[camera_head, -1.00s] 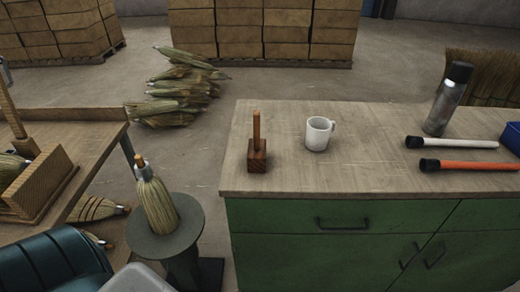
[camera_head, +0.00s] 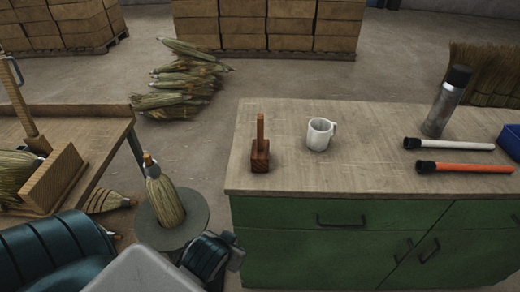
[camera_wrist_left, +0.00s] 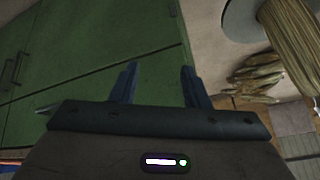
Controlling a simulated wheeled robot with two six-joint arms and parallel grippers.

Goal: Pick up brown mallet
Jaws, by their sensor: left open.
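The brown mallet (camera_head: 260,155) stands on its dark wooden head near the left front edge of the green cabinet's top, its thin handle pointing up. Nothing touches it. My left gripper (camera_wrist_left: 159,70) is open and empty in the left wrist view, with the green cabinet front behind it. In the head view, part of my left arm shows low, in front of the cabinet's left end and below the mallet. The mallet is not in the left wrist view. My right gripper is in neither view.
A white mug (camera_head: 319,133) stands right of the mallet. A broom head (camera_head: 164,199) stands on a round stand (camera_head: 196,224) at left.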

